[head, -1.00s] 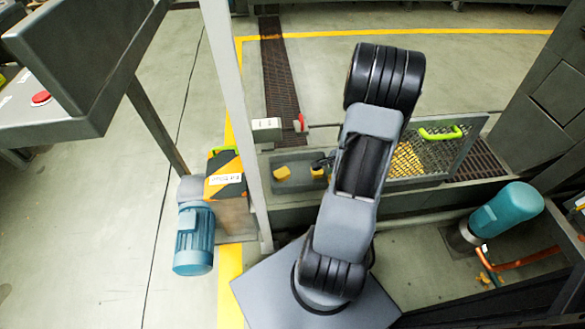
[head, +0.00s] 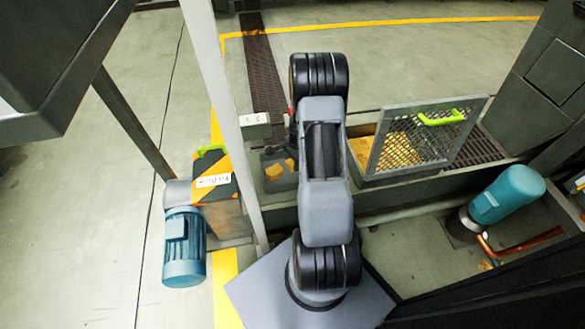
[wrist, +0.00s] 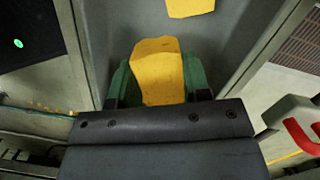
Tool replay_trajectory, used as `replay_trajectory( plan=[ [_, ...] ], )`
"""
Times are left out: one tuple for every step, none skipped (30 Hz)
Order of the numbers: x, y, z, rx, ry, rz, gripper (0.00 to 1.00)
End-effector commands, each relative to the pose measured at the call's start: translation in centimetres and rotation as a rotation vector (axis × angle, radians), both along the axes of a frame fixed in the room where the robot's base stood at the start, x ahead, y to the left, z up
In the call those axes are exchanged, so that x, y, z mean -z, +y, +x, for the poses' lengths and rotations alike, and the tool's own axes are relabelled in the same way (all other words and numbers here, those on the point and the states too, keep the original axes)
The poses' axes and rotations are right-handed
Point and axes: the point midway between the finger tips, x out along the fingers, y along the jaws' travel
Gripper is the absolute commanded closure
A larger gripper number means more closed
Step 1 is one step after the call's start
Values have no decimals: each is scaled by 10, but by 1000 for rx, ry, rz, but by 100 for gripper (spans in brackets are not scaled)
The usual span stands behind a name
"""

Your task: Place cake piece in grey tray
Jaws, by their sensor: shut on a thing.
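A yellow cake piece (wrist: 158,72) is between the green fingers of my gripper (wrist: 157,82) in the wrist view, and the gripper is shut on it. In the head view my gripper (head: 288,152) is over the grey tray (head: 282,185), partly hidden by my arm; the held piece shows there too (head: 290,164). The grey tray (wrist: 220,55) fills the middle of the wrist view behind the held piece. Another cake piece (head: 274,171) lies in the tray at left; it shows at the top of the wrist view (wrist: 190,7). I cannot tell whether the held piece touches the tray floor.
A mesh panel with a green handle (head: 442,118) stands open beside a compartment of yellow material (head: 366,148) to the right. A pale post (head: 226,100) rises left of the tray. A small white box (head: 254,119) sits behind the tray. A blue motor (head: 184,246) is at front left.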

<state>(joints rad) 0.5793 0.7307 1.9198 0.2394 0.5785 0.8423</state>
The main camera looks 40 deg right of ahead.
Motion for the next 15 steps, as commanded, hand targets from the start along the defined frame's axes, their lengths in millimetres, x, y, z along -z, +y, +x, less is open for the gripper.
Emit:
replay_trajectory(
  plan=[
    [3, 0, 2, 0, 0, 0, 83],
    [5, 1, 3, 0, 1, 0, 83],
    [9, 2, 5, 0, 1, 1, 83],
    [12, 3, 7, 0, 2, 1, 83],
    [17, 3, 7, 1, 2, 1, 83],
    [24, 2, 7, 1, 2, 1, 83],
    [29, 2, 7, 1, 2, 1, 83],
    [33, 2, 7, 1, 1, 0, 83],
    [38, 2, 7, 0, 1, 0, 83],
    [40, 2, 7, 0, 1, 0, 83],
    [41, 2, 7, 0, 0, 0, 83],
    [41, 2, 7, 0, 0, 0, 83],
    [41, 2, 7, 0, 0, 0, 83],
    [40, 2, 7, 0, 0, 0, 83],
    [39, 2, 7, 0, 0, 0, 83]
  ],
)
